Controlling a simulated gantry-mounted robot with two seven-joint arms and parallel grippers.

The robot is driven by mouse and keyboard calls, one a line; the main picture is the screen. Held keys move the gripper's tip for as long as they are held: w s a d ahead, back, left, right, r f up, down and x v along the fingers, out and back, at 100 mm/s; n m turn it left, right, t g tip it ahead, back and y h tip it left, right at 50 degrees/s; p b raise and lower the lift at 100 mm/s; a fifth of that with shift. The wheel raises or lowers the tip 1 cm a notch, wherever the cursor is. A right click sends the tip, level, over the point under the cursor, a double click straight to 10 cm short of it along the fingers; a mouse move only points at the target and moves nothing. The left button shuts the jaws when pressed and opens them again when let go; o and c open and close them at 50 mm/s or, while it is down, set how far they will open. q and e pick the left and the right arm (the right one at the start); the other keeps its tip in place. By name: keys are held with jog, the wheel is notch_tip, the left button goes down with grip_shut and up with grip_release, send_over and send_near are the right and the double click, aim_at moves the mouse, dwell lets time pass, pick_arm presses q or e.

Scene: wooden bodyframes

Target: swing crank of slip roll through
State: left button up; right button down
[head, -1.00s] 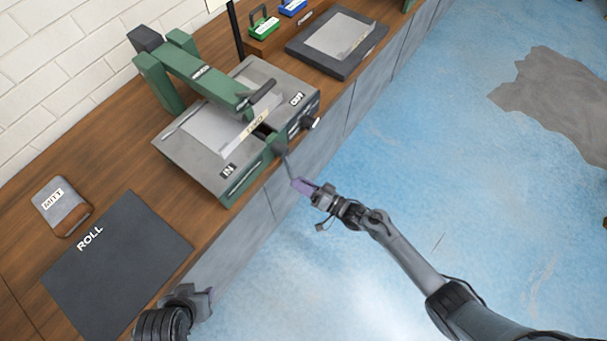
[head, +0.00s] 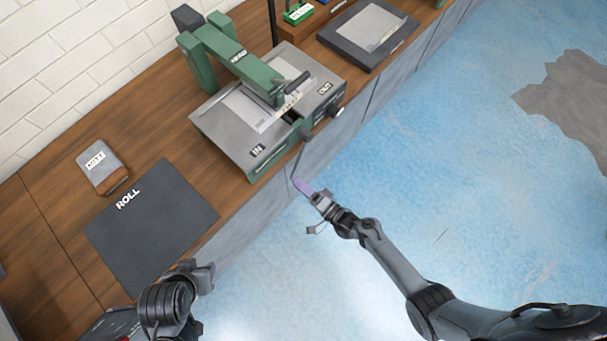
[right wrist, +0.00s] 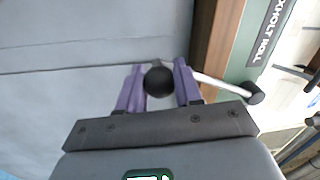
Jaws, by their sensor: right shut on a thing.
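The slip roll (head: 222,129) is a grey and green machine on the wooden bench, with plates marked IN and OUT. A pale sheet (head: 246,108) lies on its top, under the green arm. Its crank (head: 298,157) hangs down from the front side, over the bench's edge. My right gripper (head: 303,187) is at the crank's lower end. In the right wrist view the purple fingers (right wrist: 159,84) are shut on the black ball knob (right wrist: 159,81), and the crank's pale rod runs to the right. My left gripper (head: 203,272) is at the bottom, away from the machine; its fingers are unclear.
A dark ROLL mat (head: 152,228) and a grey MITT pad (head: 102,167) lie on the bench to the left. A dark tray (head: 367,36) with a sheet and a green item (head: 298,13) stand beyond the machine.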

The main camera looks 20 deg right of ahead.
jog(key=s+a+r+m+h+p, duration=0.1)
jog(key=s+a+r+m+p, duration=0.2)
jog(key=a+r+m+p, duration=0.2)
jog(key=shift+s+a+r+m+t+p, duration=0.2)
jog(key=shift+s+a+m+t+p, duration=0.1)
jog(key=shift+a+m+p, duration=0.2)
jog(key=shift+a+r, duration=0.1)
jog(key=shift+r, duration=0.05)
dwell(0.5)
jog(key=c, duration=0.8)
grip_release()
jog(key=v, duration=1.1)
jog(key=shift+p, duration=0.4)
